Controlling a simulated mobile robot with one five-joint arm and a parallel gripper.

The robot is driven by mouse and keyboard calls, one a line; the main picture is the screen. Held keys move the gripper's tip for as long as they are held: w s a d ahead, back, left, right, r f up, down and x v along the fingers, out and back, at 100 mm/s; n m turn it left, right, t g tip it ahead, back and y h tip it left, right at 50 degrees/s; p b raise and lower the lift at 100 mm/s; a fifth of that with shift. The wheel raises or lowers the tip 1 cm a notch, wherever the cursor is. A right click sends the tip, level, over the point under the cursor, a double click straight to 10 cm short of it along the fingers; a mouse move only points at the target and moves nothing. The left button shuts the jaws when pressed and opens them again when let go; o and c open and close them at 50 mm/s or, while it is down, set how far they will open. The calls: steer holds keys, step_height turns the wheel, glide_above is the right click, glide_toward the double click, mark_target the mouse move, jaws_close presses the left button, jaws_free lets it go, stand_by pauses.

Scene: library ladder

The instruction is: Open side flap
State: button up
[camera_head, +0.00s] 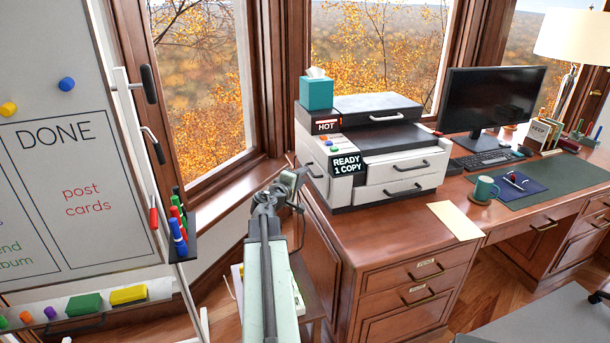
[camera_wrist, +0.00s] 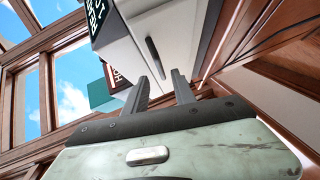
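A white and dark grey printer (camera_head: 372,150) stands on the wooden desk, with "HOT" and "READY 1 COPY" labels on its front. Its white left side carries a flap with a dark handle (camera_head: 314,171). In the wrist view the white side panel (camera_wrist: 172,30) shows the dark bar handle (camera_wrist: 154,57) upright and slightly tilted; the panel looks closed. My gripper (camera_head: 297,180) is beside the printer's left side. In the wrist view my gripper (camera_wrist: 160,82) has its two fingers apart with nothing between them, and the handle lies beyond the fingertips. I cannot tell the exact gap.
A teal tissue box (camera_head: 316,91) sits on the printer's top left. A whiteboard (camera_head: 70,200) with a marker tray stands to the left. A window sill (camera_head: 238,190) runs behind my arm. Paper (camera_head: 455,220) and a mug (camera_head: 485,190) lie to the right.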

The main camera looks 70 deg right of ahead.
steer(key=d, duration=0.3)
steer(key=d+f, duration=0.1)
steer(key=d, duration=0.1)
steer(key=shift+s+d+b, duration=0.1)
steer(key=shift+b, duration=0.2)
steer(key=shift+r, duration=0.1)
jaws_close()
stand_by(0.8)
